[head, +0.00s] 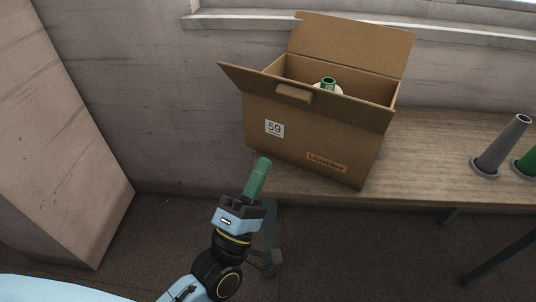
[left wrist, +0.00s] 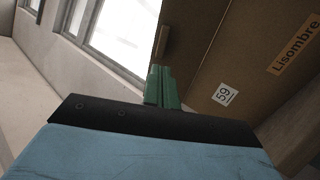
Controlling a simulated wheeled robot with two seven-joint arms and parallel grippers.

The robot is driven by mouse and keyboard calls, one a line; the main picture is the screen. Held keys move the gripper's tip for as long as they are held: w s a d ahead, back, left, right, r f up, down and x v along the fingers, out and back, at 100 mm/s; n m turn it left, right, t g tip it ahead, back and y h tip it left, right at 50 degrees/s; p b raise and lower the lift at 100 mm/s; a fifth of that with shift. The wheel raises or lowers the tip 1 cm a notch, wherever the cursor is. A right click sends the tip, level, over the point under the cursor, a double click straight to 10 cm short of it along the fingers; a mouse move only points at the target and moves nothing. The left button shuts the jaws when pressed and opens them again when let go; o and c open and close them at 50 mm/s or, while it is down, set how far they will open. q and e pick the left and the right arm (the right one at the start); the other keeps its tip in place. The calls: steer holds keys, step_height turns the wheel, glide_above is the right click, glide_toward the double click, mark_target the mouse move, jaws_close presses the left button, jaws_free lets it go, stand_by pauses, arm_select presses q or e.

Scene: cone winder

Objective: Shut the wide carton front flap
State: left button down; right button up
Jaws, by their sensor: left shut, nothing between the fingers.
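The wide brown carton (head: 310,140) stands on the table, marked "59" and "Lisombre" on its front. Its front flap (head: 348,111) is open, tilted outward from the front top edge, with a small tab (head: 294,94) at its middle. The tab also shows in the left wrist view (left wrist: 163,42). The back flap (head: 350,45) stands up. My left gripper (head: 263,164) has green fingers, shut and empty, in front of and below the carton's lower left front. In the left wrist view its fingers (left wrist: 162,84) point up towards the flap. My right gripper is out of view.
A cone with a green top (head: 328,83) is inside the carton. A grey cone (head: 503,145) and a green one (head: 528,162) stand on the wooden table (head: 430,150) at right. A wall and window sill (head: 240,21) are behind. A large pale block (head: 60,130) stands at left.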

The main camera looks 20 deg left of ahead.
mark_target(293, 98)
arm_select(q)
steer(key=x, duration=1.1)
steer(key=shift+w+d+r, duration=0.1)
steer(key=shift+w+r, duration=0.1)
steer(key=shift+w, duration=0.15)
